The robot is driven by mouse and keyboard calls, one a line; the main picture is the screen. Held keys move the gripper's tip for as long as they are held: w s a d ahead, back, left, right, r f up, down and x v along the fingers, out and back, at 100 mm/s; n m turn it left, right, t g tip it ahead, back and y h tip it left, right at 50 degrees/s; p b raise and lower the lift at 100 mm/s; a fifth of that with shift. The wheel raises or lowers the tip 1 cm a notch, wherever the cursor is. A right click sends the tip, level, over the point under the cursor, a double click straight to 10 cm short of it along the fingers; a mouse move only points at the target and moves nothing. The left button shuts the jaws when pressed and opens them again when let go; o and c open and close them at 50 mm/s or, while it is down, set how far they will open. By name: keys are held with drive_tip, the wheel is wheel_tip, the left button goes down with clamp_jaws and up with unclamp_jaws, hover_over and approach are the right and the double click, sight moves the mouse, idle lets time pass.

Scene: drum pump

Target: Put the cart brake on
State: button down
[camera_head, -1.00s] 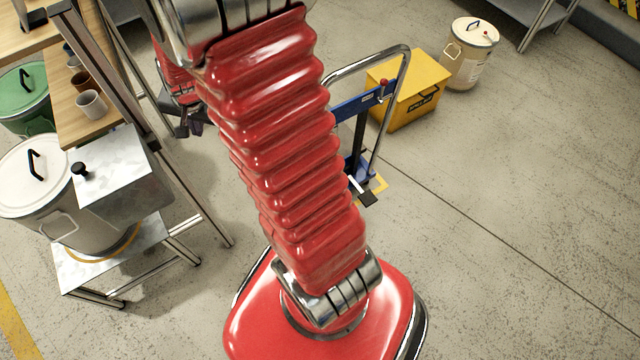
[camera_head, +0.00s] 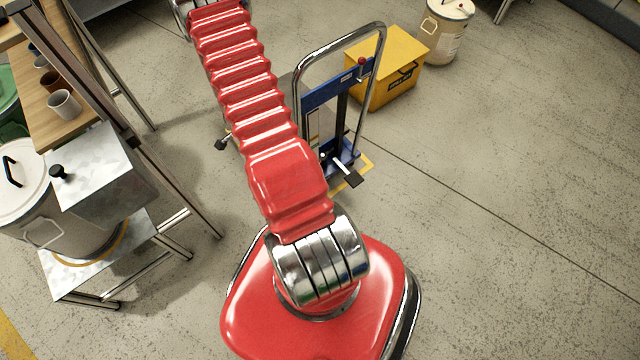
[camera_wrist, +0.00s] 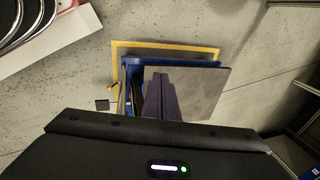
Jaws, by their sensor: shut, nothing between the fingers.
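The cart (camera_head: 334,90) has a blue frame and a tall chrome push handle and stands beyond my base. A black foot pedal (camera_head: 352,180) on a light lever sticks out low at its near side, apparently the brake. In the wrist view the cart's grey plate (camera_wrist: 206,88) and blue edge show from above, with a small black pad (camera_wrist: 102,104) to their left. My gripper (camera_wrist: 162,78) shows as dark purplish fingers over the grey plate, shut and empty, apart from the pedal. My arm hides it in the head view.
A yellow floor marking (camera_wrist: 205,51) surrounds the cart's foot. A yellow box (camera_head: 395,65) and a cream drum (camera_head: 446,30) stand behind it. At left are a wooden bench (camera_head: 62,95) with cups, a metal stand and a drum. The floor at right is clear.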

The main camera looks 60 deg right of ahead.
drive_tip(key=s+d+f+m+g+h, duration=0.1)
drive_tip(key=s+f+m, duration=0.5)
drive_tip(key=s+f, duration=0.4)
drive_tip(key=s+d+f+m+g+h, duration=0.1)
drive_tip(key=s+d+f+m, duration=0.1)
drive_tip(key=s+f+m, duration=0.4)
drive_tip(key=s+f, duration=0.4)
drive_tip(key=f, duration=0.5)
drive_tip(key=shift+s, duration=0.3)
drive_tip(key=shift+d+f, duration=0.1)
drive_tip(key=shift+f, duration=0.1)
drive_tip(key=d+f, duration=0.7)
drive_tip(key=f, duration=0.2)
drive_tip(key=shift+d, duration=0.4)
drive_tip(key=shift+r, duration=0.1)
